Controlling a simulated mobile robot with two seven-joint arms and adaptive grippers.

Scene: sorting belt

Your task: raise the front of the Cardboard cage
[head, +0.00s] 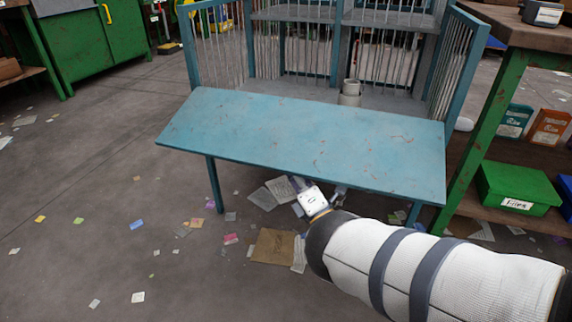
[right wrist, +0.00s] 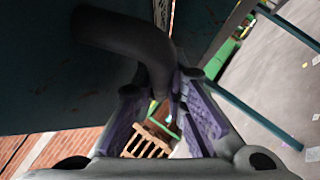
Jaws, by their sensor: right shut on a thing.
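The Cardboard cage (head: 337,40) is a blue frame with grey bars, at the top middle of the head view. Its front (head: 300,135) is a worn blue panel that sticks out towards me, roughly flat and slightly tilted, with blue legs below it. My right gripper (head: 320,188) is under the panel's near edge, partly hidden by it. In the right wrist view its purple-padded fingers are shut on a dark curved handle (right wrist: 125,35) fixed to the panel's underside. My left gripper is out of view.
A green-legged workbench (head: 490,125) with a green box (head: 517,188) stands close on the right. Paper scraps and a brown cardboard piece (head: 273,246) lie on the floor. A pale cylindrical thing (head: 350,92) stands inside the cage. The floor at left is mostly open.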

